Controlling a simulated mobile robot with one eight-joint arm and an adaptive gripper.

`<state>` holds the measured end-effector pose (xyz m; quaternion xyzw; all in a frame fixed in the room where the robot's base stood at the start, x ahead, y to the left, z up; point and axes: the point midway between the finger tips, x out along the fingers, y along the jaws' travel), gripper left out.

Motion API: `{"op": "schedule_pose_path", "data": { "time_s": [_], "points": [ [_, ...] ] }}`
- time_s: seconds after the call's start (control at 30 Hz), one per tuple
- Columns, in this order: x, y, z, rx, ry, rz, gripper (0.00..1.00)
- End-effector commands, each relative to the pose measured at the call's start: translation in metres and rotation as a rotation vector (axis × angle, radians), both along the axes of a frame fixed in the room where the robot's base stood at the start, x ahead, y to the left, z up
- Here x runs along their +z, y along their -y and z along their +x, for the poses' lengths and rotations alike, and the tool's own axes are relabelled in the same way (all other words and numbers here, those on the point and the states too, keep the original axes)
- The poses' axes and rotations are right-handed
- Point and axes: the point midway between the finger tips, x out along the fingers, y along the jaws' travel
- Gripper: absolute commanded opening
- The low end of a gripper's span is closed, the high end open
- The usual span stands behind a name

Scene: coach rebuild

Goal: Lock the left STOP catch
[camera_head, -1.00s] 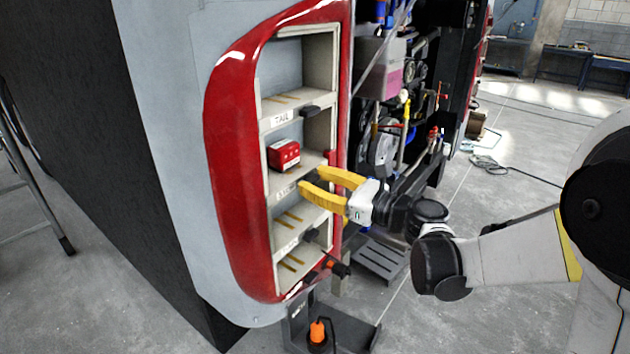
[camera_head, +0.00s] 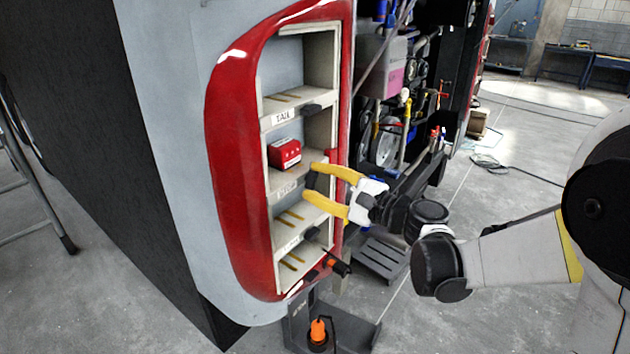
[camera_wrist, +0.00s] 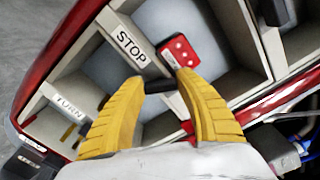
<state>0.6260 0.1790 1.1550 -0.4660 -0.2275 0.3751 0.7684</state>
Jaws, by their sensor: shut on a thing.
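The STOP label (camera_wrist: 130,46) is on a pale shelf edge of the lamp housing in the wrist view. My gripper (camera_head: 309,183) is at this edge, below the red block. Its two yellow fingers (camera_wrist: 158,88) are shut on the dark STOP catch (camera_wrist: 160,86), beside the label's end. The catch also shows between the fingers in the head view (camera_head: 321,183). The fingers hide part of the catch, so its exact angle is hard to tell. The red block (camera_head: 285,153) with pale dots sits in the compartment at the STOP shelf; it also shows in the wrist view (camera_wrist: 178,52).
The TAIL shelf with its dark catch (camera_head: 311,108) is above. The TURN label (camera_wrist: 69,107) is on the neighbouring shelf, with another dark catch (camera_head: 310,233). A red curved frame (camera_head: 226,150) surrounds the compartments. Open machinery is close on the right.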

Motion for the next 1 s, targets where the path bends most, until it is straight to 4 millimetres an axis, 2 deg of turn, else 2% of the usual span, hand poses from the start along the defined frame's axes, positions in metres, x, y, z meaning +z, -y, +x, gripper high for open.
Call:
{"op": "schedule_pose_path", "data": {
  "time_s": [0.5, 1.0],
  "points": [
    [-0.0011, -0.0005, 0.0002, -0.001, 0.307, -0.237, 0.10],
    [-0.0015, -0.0004, 0.0003, -0.001, 0.392, -0.304, 0.10]
  ]
}}
